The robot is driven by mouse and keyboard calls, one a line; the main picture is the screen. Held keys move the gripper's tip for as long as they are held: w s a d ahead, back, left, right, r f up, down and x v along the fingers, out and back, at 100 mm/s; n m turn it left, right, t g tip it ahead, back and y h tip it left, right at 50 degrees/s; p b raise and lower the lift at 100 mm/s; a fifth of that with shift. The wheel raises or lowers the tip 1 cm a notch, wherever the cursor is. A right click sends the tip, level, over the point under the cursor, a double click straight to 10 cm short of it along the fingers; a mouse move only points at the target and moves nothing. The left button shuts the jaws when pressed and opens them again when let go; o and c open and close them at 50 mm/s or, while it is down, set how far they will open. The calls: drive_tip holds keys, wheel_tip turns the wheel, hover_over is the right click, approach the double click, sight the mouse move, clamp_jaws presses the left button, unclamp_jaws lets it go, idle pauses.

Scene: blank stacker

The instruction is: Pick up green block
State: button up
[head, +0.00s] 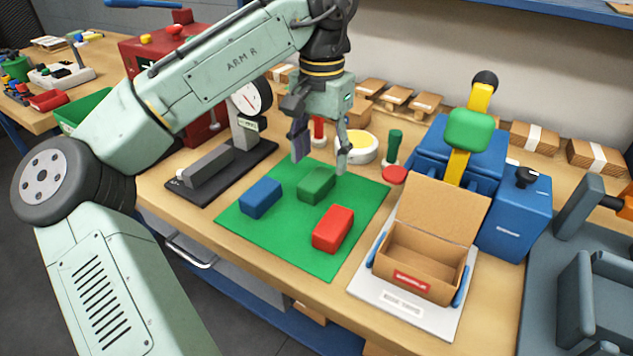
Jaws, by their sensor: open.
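The green block (316,185) lies on the green mat (290,243), toward its back. A blue block (261,198) lies to its left and a red block (333,229) lies to its front right, both on the mat. My gripper (322,163) points down above the green block with its two fingers spread and nothing between them. The fingertips look close above or behind the block; I cannot tell the exact height. The block's top and front faces show.
An open cardboard box (417,262) stands right of the mat. A blue machine with a yellow lever (468,130) is behind it. A dial gauge stand (222,170) is left of the mat.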

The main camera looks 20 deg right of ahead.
sight(316, 178)
drive_tip(key=shift+w+a+f+p, duration=0.15)
drive_tip(key=shift+f+p, duration=0.15)
drive_tip(key=shift+f, duration=1.25)
drive_tip(key=shift+w+a+f+p, duration=0.15)
drive_tip(key=shift+f+p, duration=0.15)
drive_tip(key=shift+f, duration=1.2)
drive_tip(key=shift+c, duration=0.4)
drive_tip(key=c, duration=1.2)
